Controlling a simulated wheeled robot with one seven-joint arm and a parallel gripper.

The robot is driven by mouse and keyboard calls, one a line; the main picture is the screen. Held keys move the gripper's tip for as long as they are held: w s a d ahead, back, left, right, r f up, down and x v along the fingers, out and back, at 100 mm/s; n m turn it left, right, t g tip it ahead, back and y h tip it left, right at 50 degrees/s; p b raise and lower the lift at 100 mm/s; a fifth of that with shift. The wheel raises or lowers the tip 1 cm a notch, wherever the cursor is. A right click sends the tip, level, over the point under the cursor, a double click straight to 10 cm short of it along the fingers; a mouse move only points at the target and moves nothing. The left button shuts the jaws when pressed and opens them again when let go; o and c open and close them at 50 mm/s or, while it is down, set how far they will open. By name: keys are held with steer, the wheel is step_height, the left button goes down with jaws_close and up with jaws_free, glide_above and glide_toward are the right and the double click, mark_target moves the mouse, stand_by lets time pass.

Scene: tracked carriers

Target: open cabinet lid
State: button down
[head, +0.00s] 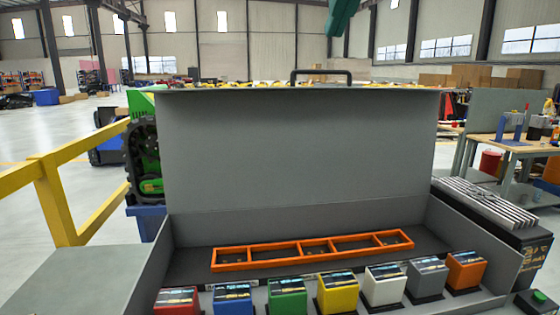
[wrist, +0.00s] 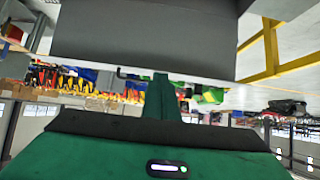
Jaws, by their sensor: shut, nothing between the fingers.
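The grey cabinet lid (head: 300,150) stands raised, about upright, at the back of the open grey cabinet (head: 150,275). A black bar handle (head: 321,73) sits on the lid's top edge. In the wrist view, the lid's grey panel (wrist: 145,35) fills the top, and part of the dark handle (wrist: 126,74) shows beside my gripper. My green gripper (wrist: 161,78) is shut and empty, its tip near the lid edge. In the head view, a green part of my arm (head: 340,18) hangs above the handle, apart from it; the fingertips are not clear there.
Inside the cabinet lies an orange divided frame (head: 313,250). Several coloured boxes, such as the yellow one (head: 338,291), stand in a row at the front. A yellow railing (head: 55,200) is on the left. A workbench (head: 520,142) stands at the right.

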steer(key=w+d+f+m+g+h, duration=0.2)
steer(key=d+f+m+g+h, duration=0.25)
steer(key=d+f, duration=2.05)
steer(key=s+d+f+m+g+y, duration=0.1)
steer(key=s+d+f+g, duration=0.1)
steer(key=s+d+f, duration=0.2)
steer(key=s+d+f+m+g+y, duration=0.1)
steer(key=s+d+f+g, duration=0.2)
steer(key=s+f, duration=0.7)
step_height(320, 180, down, 6)
steer(key=shift+s+d+r, duration=0.1)
steer(key=shift+s+d, duration=0.1)
steer(key=shift+d, duration=0.4)
steer(key=c, duration=2.2)
jaws_free()
steer(key=s+f+m+g+y, duration=0.1)
steer(key=s+f, duration=0.4)
steer(key=shift+a, duration=0.4)
steer(key=shift+o, duration=0.6)
steer(key=shift+s+f+m+y, duration=0.15)
steer(key=shift+s+m+y, duration=0.1)
steer(key=shift+s, duration=0.1)
